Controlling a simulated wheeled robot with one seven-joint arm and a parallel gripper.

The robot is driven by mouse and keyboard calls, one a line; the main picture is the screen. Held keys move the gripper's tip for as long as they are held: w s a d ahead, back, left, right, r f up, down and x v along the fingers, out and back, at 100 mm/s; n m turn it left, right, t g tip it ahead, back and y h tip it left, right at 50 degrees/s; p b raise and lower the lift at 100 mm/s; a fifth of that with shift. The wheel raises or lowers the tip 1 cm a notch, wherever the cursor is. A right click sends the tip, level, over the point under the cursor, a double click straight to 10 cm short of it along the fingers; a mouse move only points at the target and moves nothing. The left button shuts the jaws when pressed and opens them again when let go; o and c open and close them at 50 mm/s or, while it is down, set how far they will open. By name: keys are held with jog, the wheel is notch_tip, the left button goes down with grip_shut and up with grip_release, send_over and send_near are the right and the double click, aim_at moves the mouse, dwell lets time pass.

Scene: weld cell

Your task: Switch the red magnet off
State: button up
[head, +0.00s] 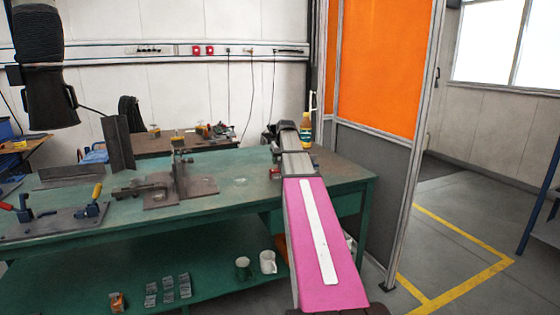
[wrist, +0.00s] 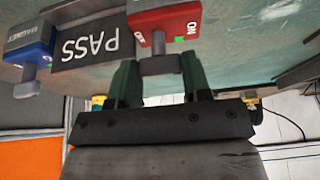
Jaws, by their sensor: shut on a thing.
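The red magnet (wrist: 170,20) is at the top middle of the wrist view, with a grey knob (wrist: 159,44) on its near face. White lettering reads "ON" on the right of that face, beside a small green mark. My gripper (wrist: 160,68) has its two dark green fingers closed on either side of the knob, and its tips hide part of it. A blue magnet (wrist: 30,38) with a similar grey knob stands to the left. A dark plate (wrist: 92,44) marked "PASS" lies between the magnets.
The green workbench (head: 235,190) carries a fixture plate (head: 160,195) and a clamp board (head: 50,222) left of my arm. A yellow bottle (head: 306,128) shows just beyond my wrist.

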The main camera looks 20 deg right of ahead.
jog(key=m+h, duration=0.1)
jog(key=m, duration=0.3)
jog(key=shift+a+h, duration=0.1)
jog(key=shift+h, duration=0.2)
jog(key=m+g+h, duration=0.1)
jog(key=m, duration=0.3)
jog(key=shift+w+a, duration=0.1)
jog(key=m, duration=0.2)
jog(key=m+g+h, duration=0.1)
jog(key=m, duration=0.2)
jog(key=shift+w+h, duration=0.1)
jog(key=shift+h, duration=0.2)
jog(key=shift+w+m+g, duration=0.1)
jog(key=shift+m+g, duration=1)
jog(key=shift+m, duration=1.2)
jog(key=o, duration=0.9)
